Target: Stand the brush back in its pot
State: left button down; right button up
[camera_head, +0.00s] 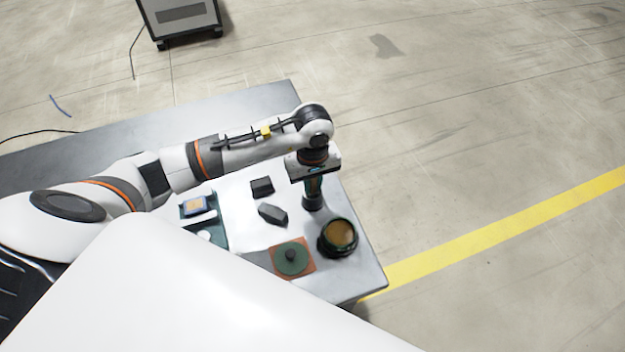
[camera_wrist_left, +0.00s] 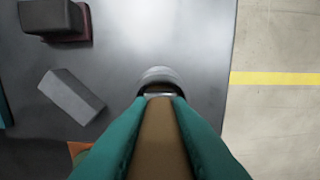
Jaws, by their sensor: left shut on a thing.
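My left gripper (camera_head: 313,190) points down over the right part of the table, its teal fingers shut on the brush. In the left wrist view, the brush's brown handle (camera_wrist_left: 160,140) runs between the fingers to a silvery band. Beyond the band is a dark, round, grey-rimmed thing (camera_wrist_left: 158,74), apparently the pot. In the head view, a small dark cylinder (camera_head: 313,203) stands directly under the fingers. The brush's lower end appears to overlap the pot's mouth; I cannot tell how far inside it is. My right gripper is out of view.
A dark green jar (camera_head: 325,245) with a tan top stands close by at front right. A green knobbed disc (camera_head: 285,262) lies on an orange square. Two dark blocks (camera_head: 262,187) (camera_head: 271,214) lie to the left. The table's right edge (camera_head: 371,255) is near.

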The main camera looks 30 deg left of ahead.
pick_arm(q)
jog(key=shift+f, duration=0.1)
jog(key=c, duration=1.3)
grip_release()
jog(key=shift+r, duration=0.3)
notch_tip(320, 180, up, 10)
jog(key=b, duration=0.3)
jog(key=shift+r, duration=0.85)
